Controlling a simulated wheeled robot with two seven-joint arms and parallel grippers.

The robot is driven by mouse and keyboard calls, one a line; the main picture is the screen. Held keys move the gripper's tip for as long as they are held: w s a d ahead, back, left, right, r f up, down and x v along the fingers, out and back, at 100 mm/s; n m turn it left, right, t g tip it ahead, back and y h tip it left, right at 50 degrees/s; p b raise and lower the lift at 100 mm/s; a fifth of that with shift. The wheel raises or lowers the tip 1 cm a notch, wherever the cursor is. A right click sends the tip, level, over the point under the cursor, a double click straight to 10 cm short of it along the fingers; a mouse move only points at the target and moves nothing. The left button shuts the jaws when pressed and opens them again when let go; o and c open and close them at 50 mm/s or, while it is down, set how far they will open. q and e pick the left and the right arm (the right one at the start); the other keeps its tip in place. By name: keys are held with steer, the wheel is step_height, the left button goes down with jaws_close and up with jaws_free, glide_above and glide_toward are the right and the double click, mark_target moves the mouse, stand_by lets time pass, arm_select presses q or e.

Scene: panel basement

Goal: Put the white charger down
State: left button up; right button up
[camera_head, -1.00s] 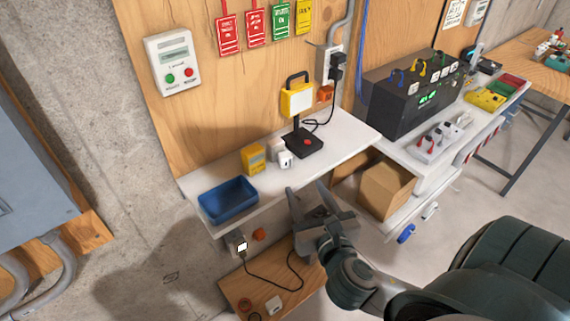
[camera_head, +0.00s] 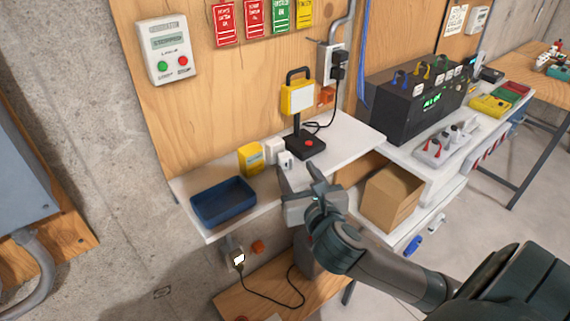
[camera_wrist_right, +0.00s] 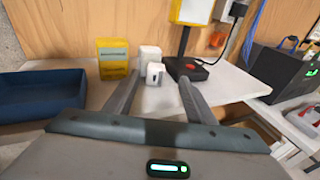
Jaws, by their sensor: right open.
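The small white charger (camera_head: 286,160) stands on the white shelf (camera_head: 345,138), in front of a taller white block (camera_head: 274,150). In the right wrist view the charger (camera_wrist_right: 155,73) shows between the ends of my two fingers, with the white block (camera_wrist_right: 150,55) behind it. My right gripper (camera_head: 301,177) is open and empty at the shelf's front edge, close to the charger; the exact gap is hard to tell. My open fingers (camera_wrist_right: 158,82) also show in the wrist view. My left gripper is not in view.
A yellow box (camera_head: 250,159) and a blue tray (camera_head: 224,203) stand left of the charger. A yellow lamp on a black base (camera_head: 305,146) stands behind it to the right. The shelf's right part is clear. A cardboard box (camera_head: 390,198) sits below right.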

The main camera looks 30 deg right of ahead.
mark_target(287, 159)
steer(key=shift+w, duration=0.7)
steer(key=p+x, duration=0.1)
steer(key=x, duration=0.2)
steer(key=shift+w+a+r, duration=0.1)
steer(key=shift+a+r, duration=0.05)
steer(key=shift+w, duration=0.4)
steer(key=c, duration=1.2)
